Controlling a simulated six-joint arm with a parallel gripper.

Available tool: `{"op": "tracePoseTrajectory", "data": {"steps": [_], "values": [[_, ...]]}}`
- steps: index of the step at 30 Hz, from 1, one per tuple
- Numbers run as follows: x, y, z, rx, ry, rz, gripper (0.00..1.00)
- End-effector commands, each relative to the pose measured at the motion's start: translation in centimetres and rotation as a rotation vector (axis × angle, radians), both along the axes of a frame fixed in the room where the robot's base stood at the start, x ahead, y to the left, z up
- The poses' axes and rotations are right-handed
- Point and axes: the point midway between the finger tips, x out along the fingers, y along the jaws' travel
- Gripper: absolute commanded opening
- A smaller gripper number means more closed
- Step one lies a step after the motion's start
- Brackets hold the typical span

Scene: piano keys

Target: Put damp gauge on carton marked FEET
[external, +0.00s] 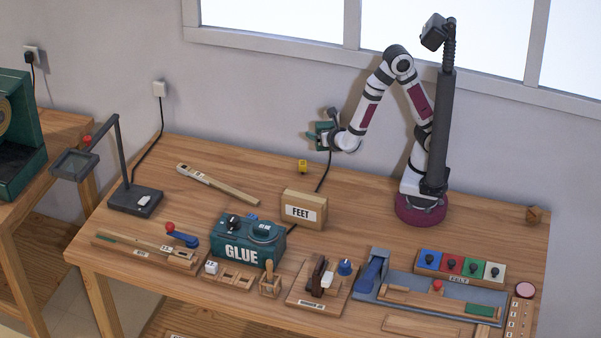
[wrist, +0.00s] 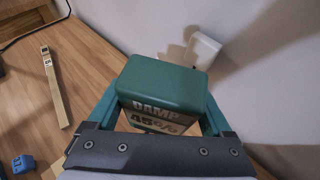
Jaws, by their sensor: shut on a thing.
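The damp gauge (wrist: 165,80) is a dark green box with DAMP and 45% on its front, seen in the wrist view. My gripper (wrist: 160,105) is shut on it, with a teal finger on either side. In the external view my gripper (external: 319,136) holds it in the air near the back wall, above and behind the carton. The carton marked FEET (external: 304,211) is a tan box standing on the middle of the bench, and its top looks bare. The gauge is small and partly hidden by the fingers in the external view.
A green GLUE unit (external: 240,250) stands in front and left of the carton. A yellow block (external: 302,166) lies behind it, and a long wooden strip (external: 217,184) to its left. A black cable runs behind the carton. Bench is open right of the carton.

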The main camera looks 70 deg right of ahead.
Motion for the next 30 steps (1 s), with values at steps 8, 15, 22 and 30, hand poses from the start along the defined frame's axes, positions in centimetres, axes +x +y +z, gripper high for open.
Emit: {"op": "tracePoseTrajectory", "data": {"steps": [8,15,22,30], "values": [[0.6,3.9,3.4,0.000,0.000,0.326,0.23],[1.3,8.5,0.5,-0.004,0.007,0.336,0.23],[2.2,14.4,-3.1,0.001,0.001,0.328,0.23],[2.4,15.4,-7.2,-0.002,0.004,0.325,0.22]]}}
